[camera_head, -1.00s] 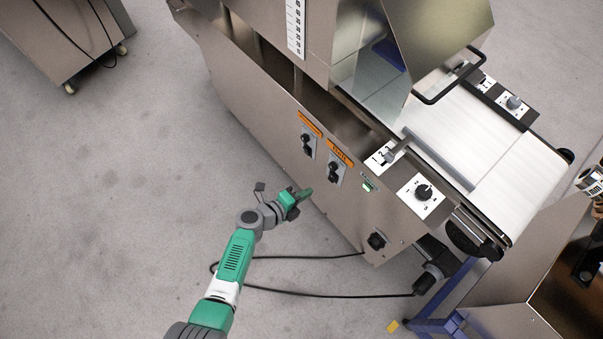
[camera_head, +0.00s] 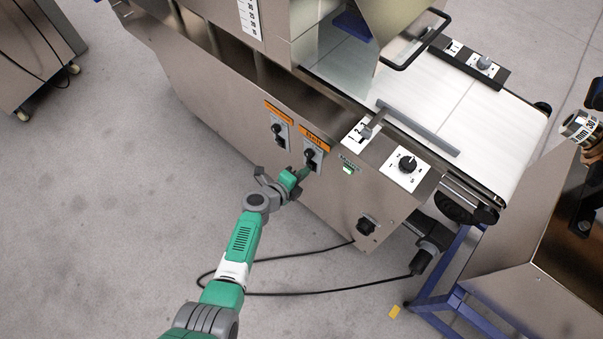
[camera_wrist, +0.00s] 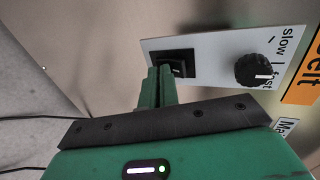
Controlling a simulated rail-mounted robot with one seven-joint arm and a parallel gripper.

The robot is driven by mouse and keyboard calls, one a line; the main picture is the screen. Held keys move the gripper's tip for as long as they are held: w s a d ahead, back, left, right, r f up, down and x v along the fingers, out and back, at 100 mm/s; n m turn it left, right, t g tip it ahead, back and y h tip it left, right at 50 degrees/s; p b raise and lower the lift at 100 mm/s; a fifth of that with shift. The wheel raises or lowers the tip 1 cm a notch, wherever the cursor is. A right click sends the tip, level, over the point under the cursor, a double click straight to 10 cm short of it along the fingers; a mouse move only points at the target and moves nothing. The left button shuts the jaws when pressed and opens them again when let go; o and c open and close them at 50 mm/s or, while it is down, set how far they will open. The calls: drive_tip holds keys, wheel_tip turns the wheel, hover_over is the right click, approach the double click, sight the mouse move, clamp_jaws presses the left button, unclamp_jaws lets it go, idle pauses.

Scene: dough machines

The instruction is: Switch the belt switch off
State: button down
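The belt panel sits under the orange Belt label (camera_head: 314,137) on the machine's steel side. In the wrist view it is a white plate with a black rocker switch (camera_wrist: 182,63) and a slow-fast knob (camera_wrist: 259,71), beside the orange label (camera_wrist: 303,82). The knob (camera_head: 310,153) also shows in the head view. My gripper (camera_head: 305,172) is at the lower end of this panel. In the wrist view its green fingers (camera_wrist: 159,74) are together and empty, right at the rocker switch and covering part of it. I cannot tell whether they touch it or which way it is set.
A similar panel (camera_head: 279,131) with an orange label is just to the left. A lit green switch (camera_head: 348,169), a dial plate (camera_head: 406,168) and a black rotary switch (camera_head: 367,226) are to the right. Black cables (camera_head: 300,292) lie on the open floor.

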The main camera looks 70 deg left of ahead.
drive_tip(key=shift+w+r, duration=0.1)
drive_tip(key=shift+r+p, duration=0.8)
drive_tip(key=shift+p, duration=0.15)
drive_tip(key=p+v, duration=0.8)
drive_tip(key=v, duration=0.6)
